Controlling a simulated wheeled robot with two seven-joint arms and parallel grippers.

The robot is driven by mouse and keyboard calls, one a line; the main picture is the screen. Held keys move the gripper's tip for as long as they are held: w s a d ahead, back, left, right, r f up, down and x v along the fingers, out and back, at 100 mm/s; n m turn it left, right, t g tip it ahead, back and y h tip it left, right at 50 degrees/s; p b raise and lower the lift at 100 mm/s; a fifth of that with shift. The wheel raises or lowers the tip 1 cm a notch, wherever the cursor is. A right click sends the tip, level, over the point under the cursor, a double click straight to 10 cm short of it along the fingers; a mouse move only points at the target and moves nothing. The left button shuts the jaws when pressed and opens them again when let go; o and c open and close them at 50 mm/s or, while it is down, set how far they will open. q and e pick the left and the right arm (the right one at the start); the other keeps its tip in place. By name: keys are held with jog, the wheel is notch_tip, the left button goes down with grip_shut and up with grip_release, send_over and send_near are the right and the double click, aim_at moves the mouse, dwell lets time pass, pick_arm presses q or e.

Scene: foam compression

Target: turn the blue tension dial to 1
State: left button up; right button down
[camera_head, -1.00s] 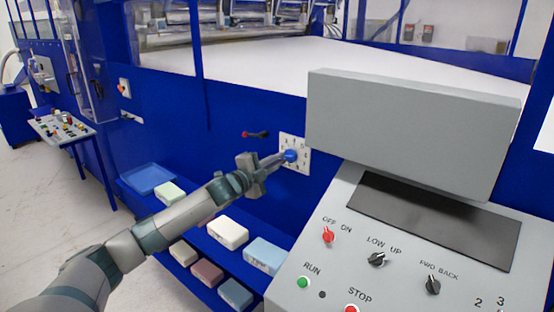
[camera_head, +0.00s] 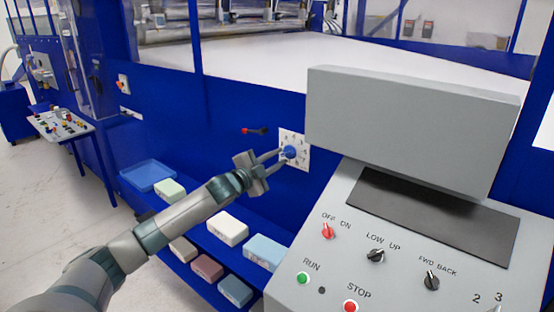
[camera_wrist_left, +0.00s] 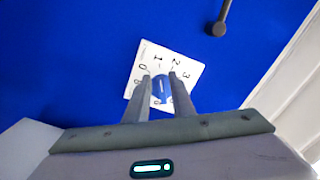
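The blue tension dial (camera_head: 290,152) sits on a white square plate with a printed scale (camera_head: 301,163) on the blue machine front. My left gripper (camera_head: 282,157) is at the dial, with one finger on each side. In the left wrist view the dial (camera_wrist_left: 162,89) shows between the two parted fingertips (camera_wrist_left: 161,80); I cannot tell whether they touch it. The dial's pointer is too small to read. My right gripper is not in view.
A grey control console (camera_head: 340,200) with switches and buttons stands close on the right. A red-and-black handle (camera_head: 254,131) sticks out left of the plate.

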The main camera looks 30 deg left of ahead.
pick_arm(q)
jog(key=shift+s, duration=0.1)
dwell(0.3)
jog(key=s+a+b, duration=0.1)
jog(key=s+b, duration=0.5)
jog(key=s, duration=1.1)
jog(key=shift+a+b, duration=0.25)
jog(key=shift+b, duration=0.15)
jog(key=shift+s, duration=0.1)
dwell(0.3)
